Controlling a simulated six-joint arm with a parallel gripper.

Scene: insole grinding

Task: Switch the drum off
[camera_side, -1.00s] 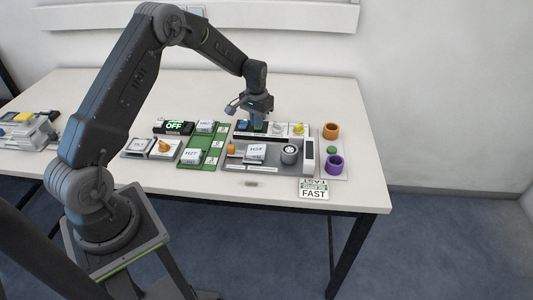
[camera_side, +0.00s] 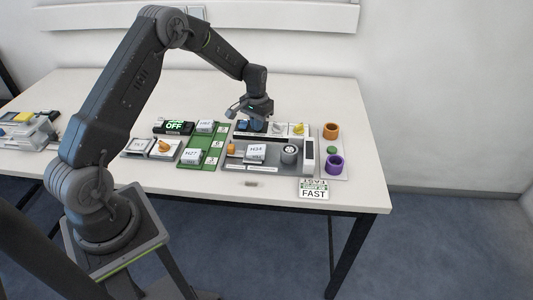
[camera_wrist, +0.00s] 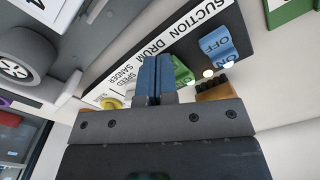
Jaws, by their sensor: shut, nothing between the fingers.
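The control panel shows in the wrist view with the labels SUCTION, DRUM SANDER and SPEED (camera_wrist: 160,32). The drum's green rocker switch (camera_wrist: 183,72) is partly hidden behind my gripper's blue fingers (camera_wrist: 155,80), which are closed together right at it; whether they touch it I cannot tell. In the side view my gripper (camera_side: 256,122) is low over the panel's back left, hiding the green switch. The grey drum wheel (camera_side: 289,155) stands at the machine's front.
A black display (camera_side: 174,127) reads OFF in green. White (camera_side: 278,129) and yellow (camera_side: 299,128) knobs sit right of my gripper. A FAST card (camera_side: 313,193) lies at the front edge. The table behind the machine is clear.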

